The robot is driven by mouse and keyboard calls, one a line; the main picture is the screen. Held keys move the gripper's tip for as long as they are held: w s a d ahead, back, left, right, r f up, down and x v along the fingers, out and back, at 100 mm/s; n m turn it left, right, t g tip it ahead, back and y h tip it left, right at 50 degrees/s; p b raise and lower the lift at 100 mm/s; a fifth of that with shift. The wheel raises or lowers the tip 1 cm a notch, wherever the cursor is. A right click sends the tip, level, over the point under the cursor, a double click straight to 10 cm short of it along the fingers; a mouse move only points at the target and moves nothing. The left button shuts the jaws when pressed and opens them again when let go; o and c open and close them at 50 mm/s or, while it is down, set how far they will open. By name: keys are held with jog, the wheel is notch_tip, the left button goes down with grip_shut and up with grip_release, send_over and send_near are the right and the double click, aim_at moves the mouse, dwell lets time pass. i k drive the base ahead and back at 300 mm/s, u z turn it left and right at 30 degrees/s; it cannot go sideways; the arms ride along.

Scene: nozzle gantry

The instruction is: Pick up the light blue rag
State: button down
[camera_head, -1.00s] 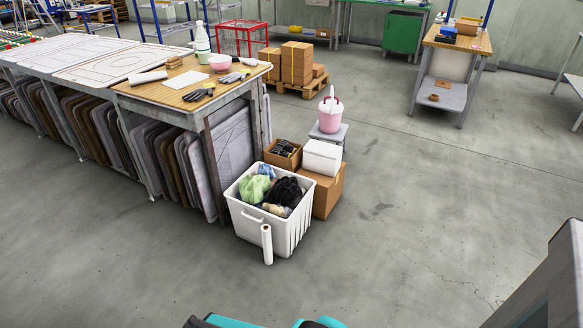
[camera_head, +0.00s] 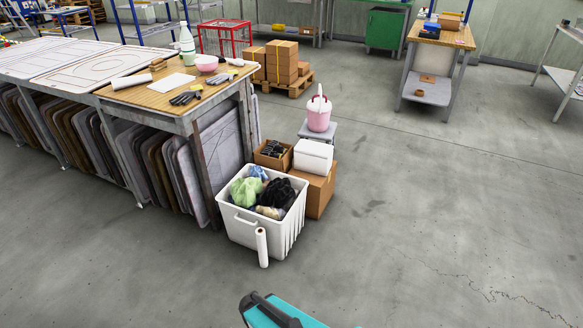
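A blue cloth, which looks like the light blue rag (camera_head: 258,173), lies at the back of a white bin (camera_head: 255,232) on the floor. Only a small part of it shows. A light green cloth (camera_head: 244,191) lies in front of it to the left, and a black bundle (camera_head: 278,193) lies to the right. A beige cloth (camera_head: 269,212) is at the bin's front. A teal and black part of mine shows at the bottom edge, well short of the bin. My gripper's fingers are not in view.
A white roll (camera_head: 262,247) stands against the bin's front. Behind the bin are a cardboard box (camera_head: 318,192) with a white box (camera_head: 313,156) on it and a pink bucket (camera_head: 319,115) on a stool. A long workbench (camera_head: 178,112) stands left. Floor to the right is clear.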

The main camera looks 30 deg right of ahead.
aim_at(256, 170)
jog(key=z, duration=0.7)
jog(key=k, duration=1.05)
jog(key=i, duration=0.95)
jog(key=z, duration=0.05)
